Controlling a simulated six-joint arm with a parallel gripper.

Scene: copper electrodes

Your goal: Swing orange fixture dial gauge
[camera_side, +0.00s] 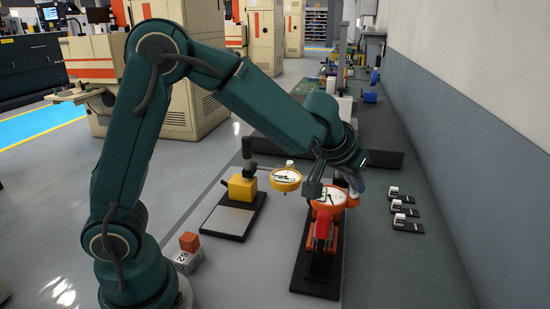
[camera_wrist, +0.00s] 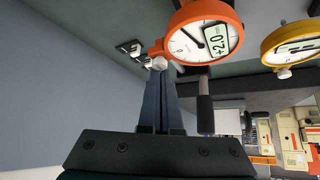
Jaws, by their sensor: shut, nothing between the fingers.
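The orange dial gauge (camera_side: 327,200) sits at the top of the orange fixture (camera_side: 319,245) on a black base in the side view. In the wrist view its white face (camera_wrist: 186,48) shows a needle and a small readout, "+2.0". A white knob (camera_wrist: 160,63) sticks out from its orange rim. My gripper (camera_wrist: 160,72) is shut and empty, with its fingertips right by this knob; I cannot tell if they touch. In the side view my gripper (camera_side: 354,184) is at the gauge's right side, partly blurred against it.
A yellow dial gauge (camera_side: 286,180) on a yellow block fixture (camera_side: 242,188) stands to the left; the yellow gauge also shows in the wrist view (camera_wrist: 292,44). Several small black-and-white blocks (camera_side: 405,211) lie at the right. An orange cube (camera_side: 189,241) sits on a numbered block at lower left.

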